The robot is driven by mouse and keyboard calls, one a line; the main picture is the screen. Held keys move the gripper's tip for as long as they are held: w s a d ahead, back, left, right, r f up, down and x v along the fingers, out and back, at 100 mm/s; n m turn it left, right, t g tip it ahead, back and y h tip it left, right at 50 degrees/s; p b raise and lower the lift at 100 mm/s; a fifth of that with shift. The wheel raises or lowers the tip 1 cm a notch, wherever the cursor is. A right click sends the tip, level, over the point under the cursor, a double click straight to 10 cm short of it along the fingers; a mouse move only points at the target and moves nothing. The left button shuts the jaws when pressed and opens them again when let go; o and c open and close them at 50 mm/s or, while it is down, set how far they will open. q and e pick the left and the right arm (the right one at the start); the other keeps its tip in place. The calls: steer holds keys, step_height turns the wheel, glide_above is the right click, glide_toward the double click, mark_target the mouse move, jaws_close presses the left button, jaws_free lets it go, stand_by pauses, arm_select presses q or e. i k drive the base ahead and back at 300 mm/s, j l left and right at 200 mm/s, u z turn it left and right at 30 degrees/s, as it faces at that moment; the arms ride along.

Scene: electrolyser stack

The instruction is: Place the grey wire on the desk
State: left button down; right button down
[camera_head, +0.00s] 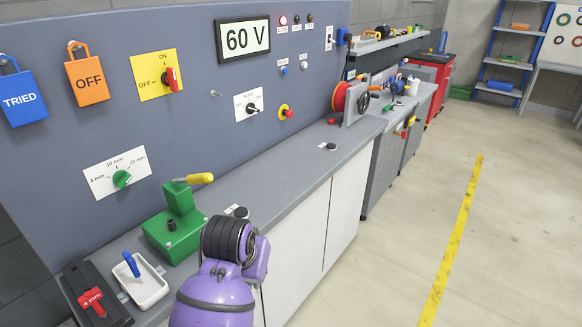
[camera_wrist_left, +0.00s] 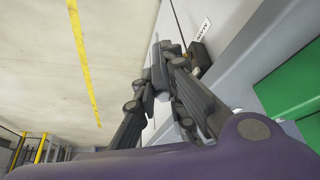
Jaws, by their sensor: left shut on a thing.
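My left gripper (camera_wrist_left: 165,85) shows in the left wrist view, its dark fingers shut on a slim light-grey piece, the grey wire (camera_wrist_left: 155,65), most of which the fingers hide. Pale floor lies behind the gripper at left, and the desk front and edge at right. The desk (camera_head: 287,177) in the head view is a long grey worktop along the panel. A purple arm part of mine with a black ringed joint covers its near edge, and the gripper itself is hidden there. My right gripper is in neither view.
On the desk stand a green lever press (camera_head: 178,225), a white tray (camera_head: 148,287) with a blue-handled tool, and a black block (camera_head: 97,298) with a red "4 mm" tag. A red reel (camera_head: 341,98) stands farther back. The worktop between press and reel is mostly clear.

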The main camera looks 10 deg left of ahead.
mark_target(278, 169)
steer(key=i+l, duration=0.2)
steer(key=l, duration=0.15)
steer(key=i+l+u, duration=0.15)
steer(key=i+l, duration=0.25)
steer(key=l, duration=0.25)
steer(key=i+l+u, duration=0.1)
steer(key=l, duration=0.3)
steer(key=i+l+u, duration=0.1)
steer(key=i+l, duration=0.2)
